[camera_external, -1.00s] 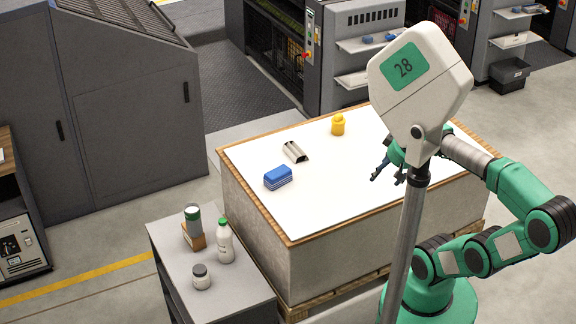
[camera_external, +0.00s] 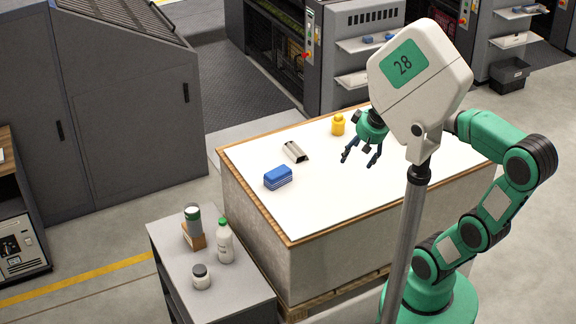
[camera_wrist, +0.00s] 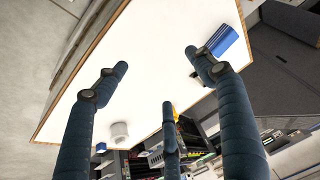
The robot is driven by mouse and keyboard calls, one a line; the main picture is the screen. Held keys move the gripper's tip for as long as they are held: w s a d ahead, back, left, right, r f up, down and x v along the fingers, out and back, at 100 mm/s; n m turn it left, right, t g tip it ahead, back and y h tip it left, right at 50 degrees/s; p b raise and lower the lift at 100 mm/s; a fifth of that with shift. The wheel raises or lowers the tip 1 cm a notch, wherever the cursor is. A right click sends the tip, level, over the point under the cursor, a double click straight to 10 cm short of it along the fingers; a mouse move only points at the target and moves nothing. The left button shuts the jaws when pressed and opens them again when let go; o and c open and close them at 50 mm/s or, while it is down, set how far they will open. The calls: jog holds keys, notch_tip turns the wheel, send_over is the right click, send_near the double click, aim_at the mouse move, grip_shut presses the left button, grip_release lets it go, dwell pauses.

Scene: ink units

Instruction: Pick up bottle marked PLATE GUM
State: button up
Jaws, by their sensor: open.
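No label is readable, so I cannot tell which container is marked PLATE GUM. A yellow bottle (camera_external: 338,126) stands near the far edge of the white-topped stack (camera_external: 300,215). A white bottle with a green cap (camera_external: 225,243), a dark-lidded jar (camera_external: 201,278) and a grey-and-green container (camera_external: 193,218) are on the side table (camera_external: 172,262). My gripper (camera_external: 359,159) is open and empty above the stack, right of and nearer than the yellow bottle. In the wrist view its spread fingers (camera_wrist: 158,76) have nothing between them.
A blue block (camera_external: 277,178) and a curved metal piece (camera_external: 295,152) lie on the stack; the block also shows in the wrist view (camera_wrist: 226,40). A pale round object (camera_wrist: 119,131) shows there too. A signpost numbered 28 (camera_external: 408,75) hides part of the stack and arm.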

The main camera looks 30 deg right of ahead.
jog(key=w+a+f+g, duration=0.1)
jog(key=w+a, duration=0.7)
jog(key=w, duration=0.2)
jog(key=m+g+p, duration=0.1)
jog(key=g+p, duration=0.1)
jog(key=g, duration=0.1)
send_over(223, 220)
jog(key=shift+h, duration=0.3)
jog(key=f, duration=2.4)
jog(key=shift+d, duration=0.4)
jog(key=shift+a+f, duration=0.25)
jog(key=shift+a, duration=0.05)
jog(key=shift+f, duration=4.3)
